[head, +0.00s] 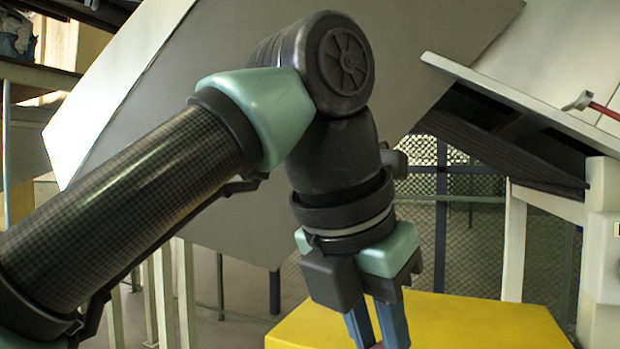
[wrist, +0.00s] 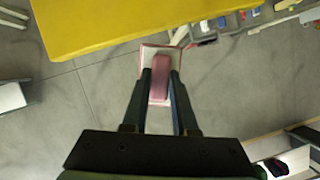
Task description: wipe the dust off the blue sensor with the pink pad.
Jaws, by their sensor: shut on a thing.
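My gripper (head: 378,335) points down in the head view, its blue fingers close together. In the wrist view my gripper (wrist: 161,78) is shut on the pink pad (wrist: 160,62), which has a raised pink grip between the fingers and a wider, paler base beyond them. Only a sliver of pink shows at the bottom edge of the head view. I cannot make out the blue sensor in either view. Small bluish items at the top right of the wrist view are too small to identify.
A yellow-topped surface (head: 450,322) lies beside and behind my gripper; it also fills the top left of the wrist view (wrist: 120,22). Large tilted grey panels (head: 210,120) stand behind the arm. A red-handled tool (head: 600,107) rests on the right panel. Grey floor lies below the pad.

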